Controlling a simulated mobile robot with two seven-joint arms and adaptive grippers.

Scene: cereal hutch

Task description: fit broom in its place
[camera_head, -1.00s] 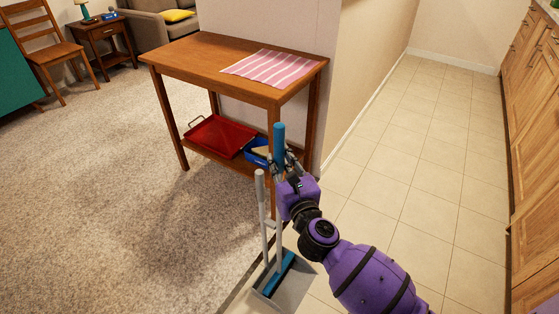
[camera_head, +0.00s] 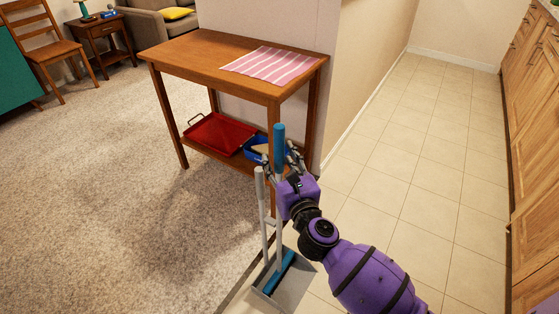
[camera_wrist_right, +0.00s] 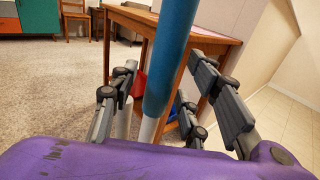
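The broom stands upright, with a blue grip (camera_head: 279,145) on top and a blue brush head (camera_head: 279,273) in the grey dustpan (camera_head: 294,291). The dustpan's own grey handle (camera_head: 260,184) rises just left of the broom. My right gripper (camera_head: 281,162) is open, with its fingers on either side of the blue grip. In the right wrist view the blue grip (camera_wrist_right: 170,60) passes between the spread fingers, with gaps on both sides. My left gripper is out of view.
A wooden table (camera_head: 190,47) with a pink striped cloth (camera_head: 268,65) stands right behind the broom. Its lower shelf holds a red tray (camera_head: 220,133) and a blue container (camera_head: 252,152). Tiled floor (camera_head: 420,160) lies clear to the right, below wooden cabinets (camera_head: 535,120).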

